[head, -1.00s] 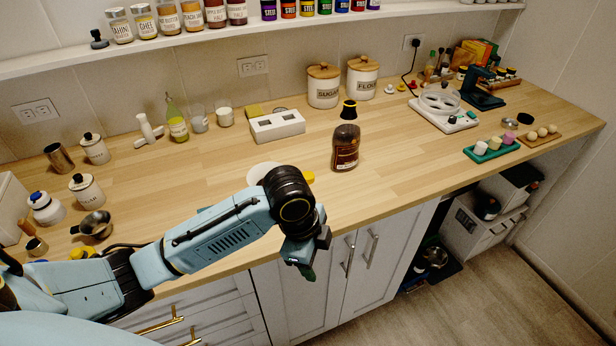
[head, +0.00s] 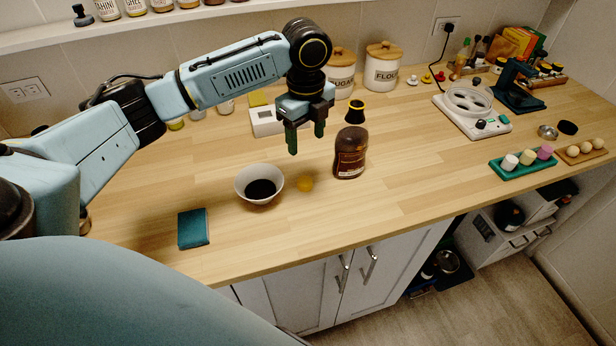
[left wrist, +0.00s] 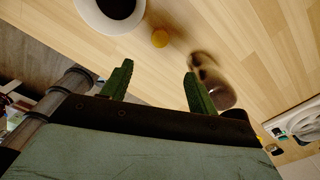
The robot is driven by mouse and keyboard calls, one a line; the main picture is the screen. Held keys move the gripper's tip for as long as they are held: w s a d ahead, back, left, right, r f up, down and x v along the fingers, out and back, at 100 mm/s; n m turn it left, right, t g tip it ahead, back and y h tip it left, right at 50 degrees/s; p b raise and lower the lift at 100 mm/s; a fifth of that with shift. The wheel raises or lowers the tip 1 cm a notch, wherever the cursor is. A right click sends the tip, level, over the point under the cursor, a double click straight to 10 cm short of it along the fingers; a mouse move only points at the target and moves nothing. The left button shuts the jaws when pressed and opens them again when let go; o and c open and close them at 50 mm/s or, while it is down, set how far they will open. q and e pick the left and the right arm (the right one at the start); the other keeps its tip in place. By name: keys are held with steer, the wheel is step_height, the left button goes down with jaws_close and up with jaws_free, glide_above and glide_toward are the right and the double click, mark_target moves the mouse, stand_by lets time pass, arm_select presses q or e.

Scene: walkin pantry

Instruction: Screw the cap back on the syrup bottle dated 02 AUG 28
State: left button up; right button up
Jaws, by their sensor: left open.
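A dark brown syrup bottle (head: 350,152) stands upright on the wooden counter. Its label is too small to read a date. In the left wrist view the bottle (left wrist: 217,88) is seen from above, beyond the right finger. A small yellow cap (head: 305,184) lies on the counter to the left of the bottle; it also shows in the left wrist view (left wrist: 160,38). My left gripper (head: 306,142) points down, open and empty, above the counter to the left of the bottle. Its green fingers (left wrist: 158,70) are apart. My right gripper is not in view.
A white bowl (head: 273,192) with dark contents stands left of the cap. A teal cloth (head: 193,228) lies near the front edge. A black, yellow-rimmed object (head: 356,111) stands behind the bottle. A white appliance (head: 477,116) is farther right.

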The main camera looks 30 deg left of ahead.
arm_select(q)
glide_above(305, 182)
steer(key=f, duration=0.7)
steer(key=shift+w+d+f, duration=0.1)
steer(key=shift+d+f, duration=0.05)
steer(key=shift+d, duration=0.05)
steer(key=shift+f, duration=0.65)
steer(key=f, duration=0.4)
steer(key=shift+a+f+b, duration=0.2)
steer(key=shift+b, duration=0.1)
steer(key=shift+f, duration=0.3)
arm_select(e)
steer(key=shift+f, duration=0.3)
